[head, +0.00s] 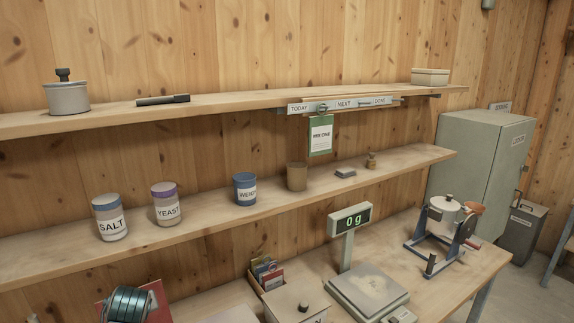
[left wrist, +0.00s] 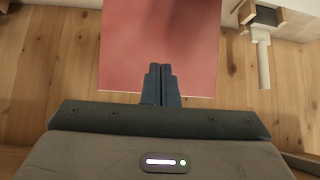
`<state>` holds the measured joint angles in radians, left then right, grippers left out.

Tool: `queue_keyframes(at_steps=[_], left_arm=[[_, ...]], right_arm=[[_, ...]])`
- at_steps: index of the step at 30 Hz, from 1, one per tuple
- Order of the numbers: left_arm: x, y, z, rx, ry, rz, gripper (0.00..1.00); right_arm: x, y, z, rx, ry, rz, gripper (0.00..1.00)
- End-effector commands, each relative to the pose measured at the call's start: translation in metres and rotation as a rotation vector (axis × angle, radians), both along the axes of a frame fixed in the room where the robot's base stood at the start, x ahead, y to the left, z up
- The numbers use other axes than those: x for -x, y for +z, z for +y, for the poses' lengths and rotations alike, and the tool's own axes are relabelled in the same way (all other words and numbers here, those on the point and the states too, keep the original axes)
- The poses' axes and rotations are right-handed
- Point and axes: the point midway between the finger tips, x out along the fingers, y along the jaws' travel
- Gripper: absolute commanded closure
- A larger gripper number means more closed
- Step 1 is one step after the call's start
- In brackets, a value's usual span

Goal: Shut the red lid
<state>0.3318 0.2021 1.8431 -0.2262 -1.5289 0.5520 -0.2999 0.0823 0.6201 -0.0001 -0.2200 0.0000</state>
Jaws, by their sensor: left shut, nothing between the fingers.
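A flat red panel, which looks like the red lid (left wrist: 160,40), fills the upper middle of the left wrist view. Part of a red surface (head: 158,302) also shows at the bottom left of the head view, cut off by the frame edge. I cannot tell its tilt or what is under it. My left gripper (left wrist: 162,82) is shut and empty. Its fingertips overlap the panel's near edge in the left wrist view; I cannot tell whether they touch it. My right gripper is in neither view.
A dark green ribbed round thing (head: 127,303) is in front of the red surface. A scale (head: 368,292) with a display reading 0 g (head: 350,219) and a lidded box (head: 298,300) stand to the right. Shelves with tins (head: 109,218) run above.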

Motion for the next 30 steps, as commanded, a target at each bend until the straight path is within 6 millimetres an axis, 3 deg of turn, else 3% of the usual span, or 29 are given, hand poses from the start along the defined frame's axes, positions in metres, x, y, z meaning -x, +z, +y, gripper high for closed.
queue_keyframes(at_steps=[13,30], left_arm=[[0.023,0.001,-0.017,0.001,-0.001,0.000,1.00],[0.033,0.001,-0.024,0.001,0.000,0.001,1.00]], right_arm=[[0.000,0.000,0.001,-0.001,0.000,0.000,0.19],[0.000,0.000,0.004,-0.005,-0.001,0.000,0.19]])
